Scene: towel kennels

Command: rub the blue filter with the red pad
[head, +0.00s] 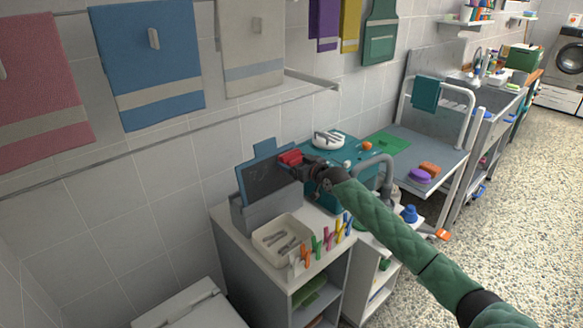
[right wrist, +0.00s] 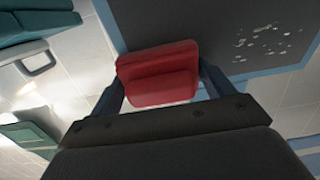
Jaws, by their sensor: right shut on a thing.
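The blue filter (head: 266,176) stands upright in a grey holder on the cabinet top, with a blue frame and a dark panel. In the right wrist view the dark panel (right wrist: 215,30) shows a patch of pale specks (right wrist: 265,42). My right gripper (head: 302,162) is shut on the red pad (head: 290,157) at the filter's right side. The red pad (right wrist: 158,75) sits between the two fingers and overlaps the panel's lower edge in the wrist view; I cannot tell whether it touches the panel. My left gripper is not in view.
A cream tray (head: 262,246) with metal items and several coloured clips (head: 325,240) are in front of the grey holder (head: 262,212). A teal case (head: 340,152) with a white handle stands behind my right gripper. Towels hang on the wall above. A grey trolley (head: 425,150) is further right.

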